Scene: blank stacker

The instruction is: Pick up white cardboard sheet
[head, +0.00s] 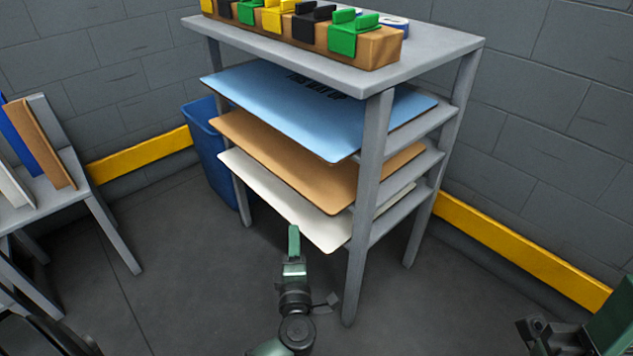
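The white cardboard sheet (285,198) lies flat on the lowest tier of a grey rack, under a brown sheet. Its front left edge and near corner stick out past the rack, and most of its top is hidden. My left gripper (293,240) is at that front edge, its green fingers pointing away from me and overlapping the edge in the picture. The fingers show as one narrow green shape, so I cannot tell whether they are apart or touch the sheet. Part of my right arm shows at the bottom right corner, without clear fingers.
A brown sheet (285,160) and a blue sheet (300,105) lie on the tiers above. A rack leg (368,220) stands right of my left gripper. The rack top (440,45) bears a wooden block with coloured clips. A blue bin (208,150) stands behind; a side shelf is left.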

